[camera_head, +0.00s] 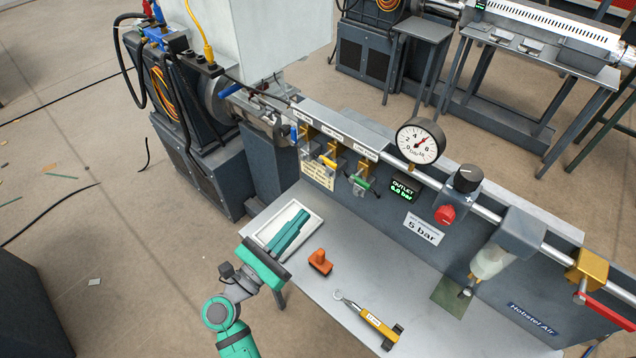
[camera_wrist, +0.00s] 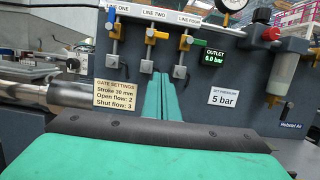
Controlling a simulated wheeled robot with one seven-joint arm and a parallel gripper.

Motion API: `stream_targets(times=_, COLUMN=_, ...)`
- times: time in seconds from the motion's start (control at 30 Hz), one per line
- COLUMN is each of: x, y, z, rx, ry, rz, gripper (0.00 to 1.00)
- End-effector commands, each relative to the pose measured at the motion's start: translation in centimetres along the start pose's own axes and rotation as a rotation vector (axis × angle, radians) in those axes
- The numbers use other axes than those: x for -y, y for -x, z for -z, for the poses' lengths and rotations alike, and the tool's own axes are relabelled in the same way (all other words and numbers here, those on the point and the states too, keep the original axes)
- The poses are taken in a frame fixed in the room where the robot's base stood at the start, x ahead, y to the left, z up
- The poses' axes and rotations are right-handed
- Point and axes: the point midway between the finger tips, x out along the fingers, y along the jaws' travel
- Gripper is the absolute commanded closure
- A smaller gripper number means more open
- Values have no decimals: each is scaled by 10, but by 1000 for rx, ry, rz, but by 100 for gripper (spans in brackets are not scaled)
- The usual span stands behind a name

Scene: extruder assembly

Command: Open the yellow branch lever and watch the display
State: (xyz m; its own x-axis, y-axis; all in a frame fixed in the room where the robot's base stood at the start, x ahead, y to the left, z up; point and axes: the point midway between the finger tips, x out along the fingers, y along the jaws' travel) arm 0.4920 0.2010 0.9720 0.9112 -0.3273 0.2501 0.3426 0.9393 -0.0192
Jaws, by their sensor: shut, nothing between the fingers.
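The yellow lever (camera_head: 328,162) sits on the middle valve of a row on the grey panel; it lies roughly crosswise in the wrist view (camera_wrist: 158,35). A blue lever (camera_wrist: 111,15) is to its left and a green lever (camera_wrist: 186,41) to its right. The outlet display (camera_wrist: 214,57) reads 6.0 bar in green; it is also in the head view (camera_head: 403,189). My gripper (camera_head: 304,214) is shut and empty over the white tray, apart from the levers. In the wrist view its fingertips (camera_wrist: 158,76) appear below the yellow lever.
A dial gauge (camera_head: 420,141), black knob (camera_head: 467,178) and red button (camera_head: 445,214) are right of the levers. An orange block (camera_head: 320,261) and a yellow-handled tool (camera_head: 375,322) lie on the bench beside the white tray (camera_head: 262,234). A red lever (camera_head: 608,311) is at far right.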

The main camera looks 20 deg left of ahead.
Motion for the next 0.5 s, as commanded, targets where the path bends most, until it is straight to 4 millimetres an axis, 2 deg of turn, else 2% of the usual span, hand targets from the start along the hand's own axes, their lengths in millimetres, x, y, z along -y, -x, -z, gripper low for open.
stream_targets(times=0.23, x=-2, y=-18, z=1, rx=-9, ry=-22, rz=7, gripper=100)
stream_targets(times=0.5, x=-1, y=-67, z=1, rx=-8, ry=-19, rz=9, gripper=100)
